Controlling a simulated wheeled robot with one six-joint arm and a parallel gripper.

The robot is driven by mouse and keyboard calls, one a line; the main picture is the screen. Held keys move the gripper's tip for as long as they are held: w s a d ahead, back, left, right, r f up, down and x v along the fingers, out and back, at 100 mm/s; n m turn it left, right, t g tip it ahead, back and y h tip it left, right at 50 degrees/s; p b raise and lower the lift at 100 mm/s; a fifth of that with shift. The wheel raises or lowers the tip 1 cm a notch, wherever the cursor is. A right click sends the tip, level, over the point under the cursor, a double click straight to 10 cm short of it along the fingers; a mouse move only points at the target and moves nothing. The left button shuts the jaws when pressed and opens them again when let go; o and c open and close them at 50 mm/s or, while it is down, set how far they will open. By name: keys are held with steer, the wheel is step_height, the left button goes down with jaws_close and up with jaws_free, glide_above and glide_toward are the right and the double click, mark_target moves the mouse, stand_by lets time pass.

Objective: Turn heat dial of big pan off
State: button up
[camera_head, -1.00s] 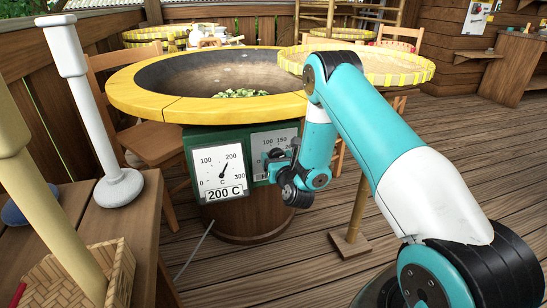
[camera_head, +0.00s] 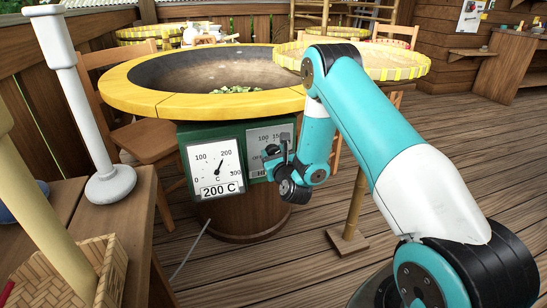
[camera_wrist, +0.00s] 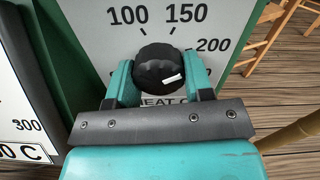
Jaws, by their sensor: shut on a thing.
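The big pan (camera_head: 130,99) has a yellow rim and green leaves inside. Below it is a green control box with a temperature gauge (camera_head: 216,168) reading 200 C and a heat panel (camera_head: 272,136) to its right. In the wrist view the black heat dial (camera_wrist: 160,67) sits on the heat panel (camera_wrist: 98,48), its white mark pointing right and slightly up, near the 200 side. My gripper (camera_wrist: 160,84) is shut on the dial, with a teal finger at each side. In the head view my gripper (camera_head: 277,160) is at the panel and hides the dial.
A yellow-edged woven tray (camera_head: 415,72) on a wooden stand is right of the pan, behind my arm. A white-and-grey post-like tool (camera_head: 85,110) stands on the wooden bench at left, near a woven basket (camera_head: 112,262). Wooden floor is open at right.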

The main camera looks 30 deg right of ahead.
steer(key=n+b, duration=0.1)
steer(key=n, duration=0.3)
steer(key=shift+s+d, duration=0.1)
steer(key=n, duration=0.6)
steer(key=n+p, duration=0.1)
steer(key=n, duration=0.3)
steer(key=shift+d+r+n, duration=0.1)
steer(key=shift+r+n, duration=0.05)
steer(key=shift+n, duration=0.15)
steer(key=n+p, duration=0.2)
steer(key=n, duration=0.2)
steer(key=shift+r+n, duration=0.1)
steer(key=shift+n, duration=0.2)
steer(key=n+p, duration=0.2)
steer(key=n, duration=0.2)
steer(key=shift+r, duration=0.1)
steer(key=n+p, duration=0.3)
steer(key=n, duration=0.2)
steer(key=n+p, duration=0.2)
steer(key=n, duration=0.3)
steer(key=shift+a, duration=0.2)
steer(key=shift+n+p, duration=0.8)
steer(key=shift+n, duration=1.1)
